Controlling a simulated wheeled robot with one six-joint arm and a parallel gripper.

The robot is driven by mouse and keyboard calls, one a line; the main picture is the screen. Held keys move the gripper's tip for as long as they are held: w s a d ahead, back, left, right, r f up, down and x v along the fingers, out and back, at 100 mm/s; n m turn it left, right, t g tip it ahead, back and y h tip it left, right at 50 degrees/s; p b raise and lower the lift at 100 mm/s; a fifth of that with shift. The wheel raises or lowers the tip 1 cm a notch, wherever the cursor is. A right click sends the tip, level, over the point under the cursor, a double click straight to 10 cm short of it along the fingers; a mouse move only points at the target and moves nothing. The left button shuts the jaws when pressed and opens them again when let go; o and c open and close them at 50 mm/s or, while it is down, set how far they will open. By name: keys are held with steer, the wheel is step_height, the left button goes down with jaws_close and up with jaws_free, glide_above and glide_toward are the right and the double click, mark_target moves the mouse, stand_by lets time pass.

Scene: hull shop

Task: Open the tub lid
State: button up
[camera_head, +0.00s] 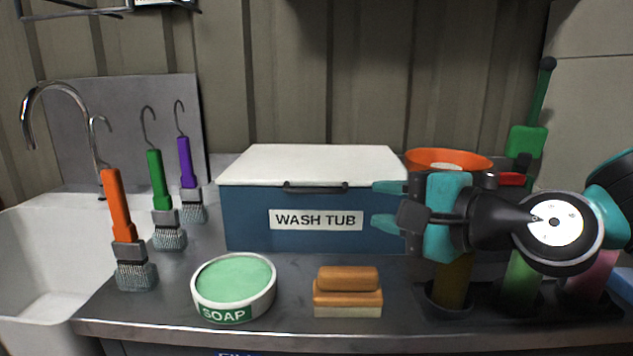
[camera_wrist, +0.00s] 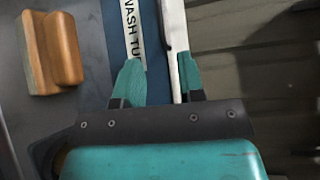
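The blue wash tub (camera_head: 250,228) stands on the dark counter with its white lid (camera_head: 320,163) closed. A dark bar handle (camera_head: 315,188) runs along the lid's front edge. My gripper (camera_head: 377,205) is open and empty at the tub's front right, with teal fingers pointing left, right of the handle. One finger is level with the lid's front edge, the other lower, beside the WASH TUB label. In the wrist view my gripper (camera_wrist: 158,64) has the label by one finger and the lid's edge (camera_wrist: 176,35) by the other. Contact cannot be told.
A soap tin (camera_head: 234,283) and a wooden-backed brush (camera_head: 347,293) sit in front of the tub. Several hooked brushes (camera_head: 156,180) stand left, beside the white sink (camera_head: 40,260). An orange bowl (camera_head: 447,160) and a holder with coloured handles (camera_head: 520,300) are at the right.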

mark_target(319, 192)
steer(key=p+x, duration=0.8)
steer(key=x, duration=0.5)
steer(key=shift+w+a+f, duration=0.2)
steer(key=shift+w+a, duration=0.05)
jaws_close()
